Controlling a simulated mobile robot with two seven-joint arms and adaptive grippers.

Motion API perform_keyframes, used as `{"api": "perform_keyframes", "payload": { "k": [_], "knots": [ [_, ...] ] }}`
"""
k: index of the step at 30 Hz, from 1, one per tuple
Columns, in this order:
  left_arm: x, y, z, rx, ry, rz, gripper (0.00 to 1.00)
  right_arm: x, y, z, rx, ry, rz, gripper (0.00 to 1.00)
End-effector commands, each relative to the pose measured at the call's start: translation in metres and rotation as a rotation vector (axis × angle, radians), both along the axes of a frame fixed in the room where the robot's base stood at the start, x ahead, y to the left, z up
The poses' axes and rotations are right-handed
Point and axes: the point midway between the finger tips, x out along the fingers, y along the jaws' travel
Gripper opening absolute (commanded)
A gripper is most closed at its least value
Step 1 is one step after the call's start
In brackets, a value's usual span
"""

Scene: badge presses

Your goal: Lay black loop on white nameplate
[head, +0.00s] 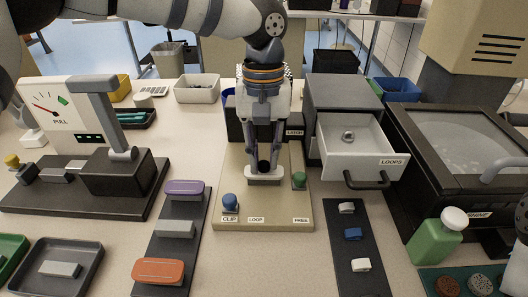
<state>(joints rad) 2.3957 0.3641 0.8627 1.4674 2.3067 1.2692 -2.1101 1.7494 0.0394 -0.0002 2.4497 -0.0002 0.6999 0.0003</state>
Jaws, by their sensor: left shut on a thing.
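My left gripper (264,150) reaches down in the middle of the head view. Its fingers are shut on a small black loop (264,166). The white nameplate (264,178) lies flat on the beige press base (285,218), directly under the fingertips. The loop is just above or touching the nameplate; I cannot tell which. The fingers hide part of the loop. A blue knob (230,202) and a green knob (299,180) flank the nameplate.
An open drawer marked LOOPS (360,152) holds a grey round piece. A black strip (172,211) with purple, grey and orange plates lies left. Another strip (355,235) with small pieces lies right. A pull tester (115,172) and a green bottle (434,241) stand farther out.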

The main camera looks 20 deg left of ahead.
Motion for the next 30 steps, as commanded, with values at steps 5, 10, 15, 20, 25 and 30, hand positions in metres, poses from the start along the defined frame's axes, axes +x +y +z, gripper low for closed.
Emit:
{"api": "perform_keyframes", "payload": {
  "k": [5,10,15,20,25,30],
  "knots": [
    [0.0,0.0,-0.003,0.0,0.001,0.0,0.07,0.0,0.0,-0.001,0.0,0.002,0.0,0.4],
    [0.0,0.0,-0.006,-0.001,0.001,0.001,0.07,-0.001,0.0,-0.001,0.0,0.003,0.0,0.4],
    [0.0,0.0,-0.006,-0.001,0.0,0.001,0.41,-0.001,0.0,-0.001,0.0,0.002,0.0,0.4],
    [0.0,0.0,-0.006,0.0,0.0,0.0,0.41,-0.001,0.0,-0.001,0.0,0.002,0.0,0.4],
    [0.0,0.0,-0.005,0.0,0.0,0.0,0.41,-0.001,0.0,-0.001,0.0,0.003,0.0,0.4],
    [0.0,0.0,0.005,0.001,-0.004,0.0,0.41,0.001,0.0,0.001,0.0,-0.003,0.0,0.4]
  ]
}}
